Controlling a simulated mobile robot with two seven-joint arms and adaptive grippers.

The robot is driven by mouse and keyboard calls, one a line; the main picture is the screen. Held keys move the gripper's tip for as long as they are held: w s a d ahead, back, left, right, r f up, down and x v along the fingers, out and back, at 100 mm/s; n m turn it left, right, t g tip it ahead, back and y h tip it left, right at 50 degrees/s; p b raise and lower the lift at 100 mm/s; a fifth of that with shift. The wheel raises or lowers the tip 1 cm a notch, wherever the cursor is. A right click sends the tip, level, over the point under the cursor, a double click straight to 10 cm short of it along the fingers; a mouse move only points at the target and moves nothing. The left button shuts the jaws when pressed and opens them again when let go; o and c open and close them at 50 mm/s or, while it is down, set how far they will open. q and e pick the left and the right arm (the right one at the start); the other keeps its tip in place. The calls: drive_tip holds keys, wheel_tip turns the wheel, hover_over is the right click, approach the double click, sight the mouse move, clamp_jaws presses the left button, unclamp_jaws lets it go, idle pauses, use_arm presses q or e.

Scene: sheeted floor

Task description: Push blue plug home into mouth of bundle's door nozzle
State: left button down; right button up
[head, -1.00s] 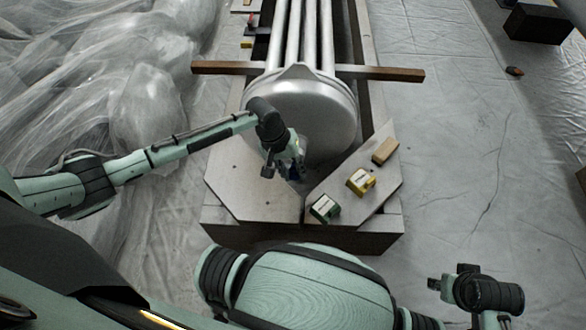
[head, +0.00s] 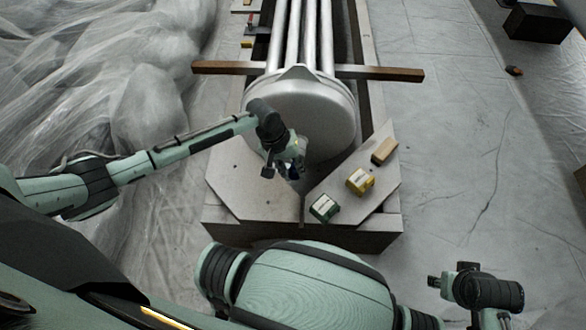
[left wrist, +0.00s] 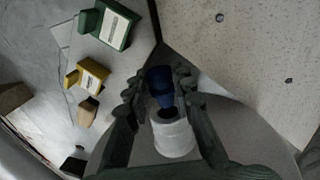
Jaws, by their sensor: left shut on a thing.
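The bundle is a set of long silver tubes ending in a round silver drum (head: 312,112). My left gripper (head: 292,172) is in front of the drum's lower face. In the left wrist view, its two dark fingers (left wrist: 157,90) are shut on the blue plug (left wrist: 160,80). The pale round door nozzle (left wrist: 174,138) is just beyond the plug, its dark mouth partly showing. The plug's narrower end is at the mouth's edge; I cannot tell how far inside it is. My right gripper (head: 437,284) is at the lower right, away from the bundle; its jaw opening is unclear.
A green block (head: 324,207), a yellow block (head: 360,181) and a tan block (head: 384,151) sit on the right angled plate (head: 340,190). The left plate (head: 240,185) is bare near the gripper. A wooden bar (head: 395,74) crosses the cradle. Plastic sheeting lies left.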

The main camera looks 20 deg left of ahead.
sight(293, 162)
use_arm(q)
drive_tip(key=shift+w+a+b, duration=0.15)
drive_tip(key=shift+w+a, duration=0.1)
drive_tip(key=shift+w, duration=0.6)
drive_tip(key=shift+w+a+b, duration=0.15)
drive_tip(key=shift+w+a, duration=0.05)
drive_tip(key=shift+w, duration=0.65)
drive_tip(key=c, duration=1.2)
unclamp_jaws()
drive_tip(key=v, duration=1.2)
drive_tip(key=shift+s, duration=0.15)
